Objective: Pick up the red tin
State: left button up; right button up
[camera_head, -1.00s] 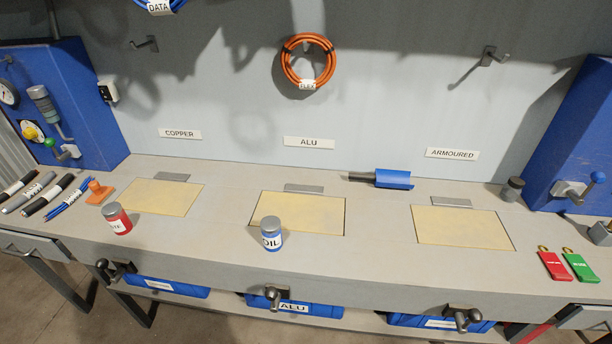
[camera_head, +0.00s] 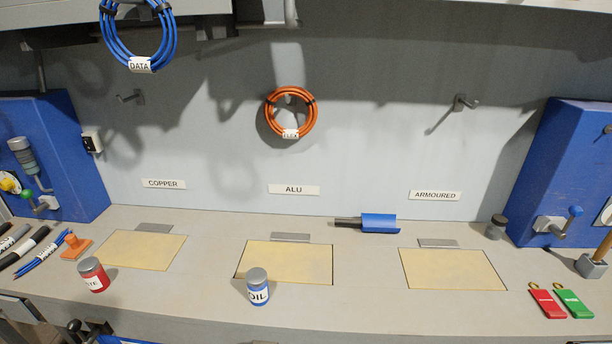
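The red tin (camera_head: 94,275) stands upright on the bench at the left, near the front edge. It has a grey lid and a white label whose lettering is partly turned away. It sits just in front of the left yellow panel (camera_head: 140,250), under the COPPER sign (camera_head: 164,184). Nothing touches it. Neither of my grippers shows in the head view.
A blue OIL tin (camera_head: 258,288) stands to the right of the red tin. An orange stamp-like block (camera_head: 75,246) and several cable pieces (camera_head: 30,250) lie to its left. A blue-sleeved cable (camera_head: 378,223) lies at the back. Red (camera_head: 547,302) and green (camera_head: 573,300) tags lie far right.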

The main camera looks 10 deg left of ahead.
aim_at(91, 269)
jog(key=u, duration=1.65)
